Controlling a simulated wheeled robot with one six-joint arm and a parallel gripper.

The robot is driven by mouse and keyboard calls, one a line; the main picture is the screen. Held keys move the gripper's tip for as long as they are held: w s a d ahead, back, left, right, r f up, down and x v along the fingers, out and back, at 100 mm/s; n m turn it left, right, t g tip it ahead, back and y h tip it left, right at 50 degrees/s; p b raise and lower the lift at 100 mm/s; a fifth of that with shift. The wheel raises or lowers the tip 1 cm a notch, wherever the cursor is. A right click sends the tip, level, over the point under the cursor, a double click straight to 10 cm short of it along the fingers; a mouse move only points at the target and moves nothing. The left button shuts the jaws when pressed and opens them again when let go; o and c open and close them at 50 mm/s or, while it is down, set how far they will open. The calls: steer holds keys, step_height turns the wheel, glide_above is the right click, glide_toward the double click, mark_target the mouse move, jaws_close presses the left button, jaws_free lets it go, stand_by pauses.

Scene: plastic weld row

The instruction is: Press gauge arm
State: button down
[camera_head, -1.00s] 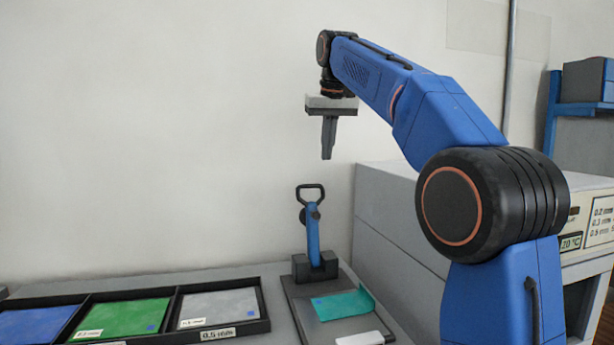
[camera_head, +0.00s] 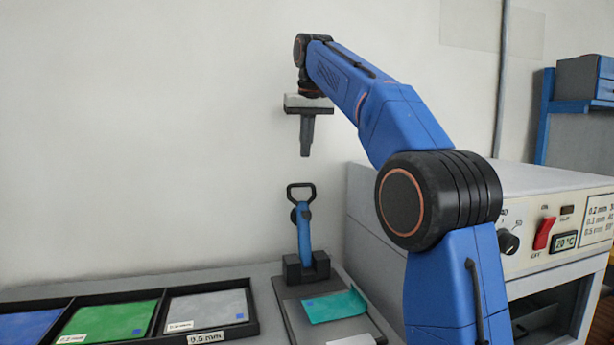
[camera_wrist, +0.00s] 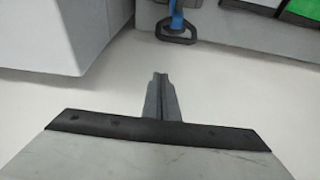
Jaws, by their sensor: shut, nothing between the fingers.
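The gauge arm (camera_head: 303,228) is a blue lever with a black ring handle. It stands upright from a black block on a dark grey base plate (camera_head: 287,309). My gripper (camera_head: 305,152) points down above the ring handle, with a clear gap between them. Its fingers are together and hold nothing. In the wrist view the gripper (camera_wrist: 160,78) shows at the middle, and the gauge arm's black handle (camera_wrist: 176,38) shows at the top. A teal sheet (camera_head: 335,306) with a curled edge lies on the base plate.
At the left is a black tray (camera_head: 259,328) with blue, green and grey sheets in its compartments. At the right stands a grey machine (camera_head: 375,215) with a knob, a red switch (camera_head: 544,233) and a 20 °C display. The wall is behind the gauge.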

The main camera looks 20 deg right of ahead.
steer(key=shift+s+f, duration=0.25)
steer(key=shift+f, duration=1.1)
steer(key=shift+s+f, duration=0.25)
steer(key=shift+f, duration=1.05)
steer(key=shift+s+f, duration=0.25)
steer(key=shift+f, duration=1.1)
